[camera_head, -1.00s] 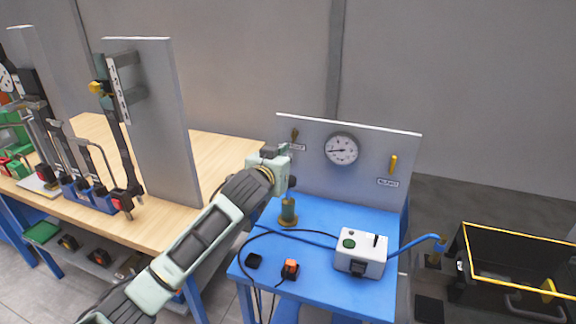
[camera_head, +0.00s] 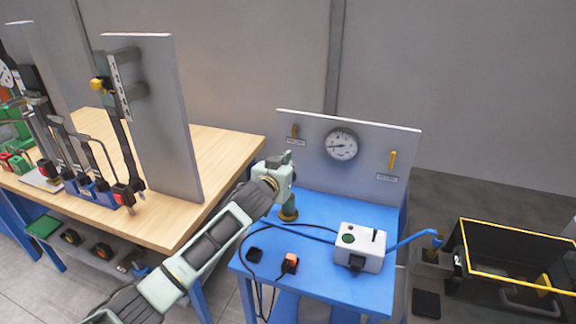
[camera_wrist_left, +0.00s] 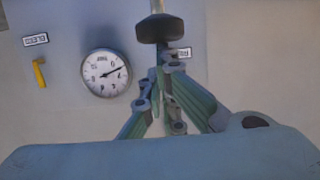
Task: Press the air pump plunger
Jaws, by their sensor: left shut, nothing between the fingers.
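In the left wrist view, a dark plunger knob (camera_wrist_left: 160,28) on a thin rod lies just beyond my left fingertips (camera_wrist_left: 166,70). The fingers are shut with nothing between them. I cannot tell whether they touch the knob. My right gripper is not in view.
A grey panel behind the pump carries a round gauge (camera_head: 341,145) and a yellow lever (camera_head: 392,160). A white control box (camera_head: 360,247) stands right of the pump, with cables and an orange-topped switch (camera_head: 290,263) in front. A wooden bench (camera_head: 205,150) is on the left.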

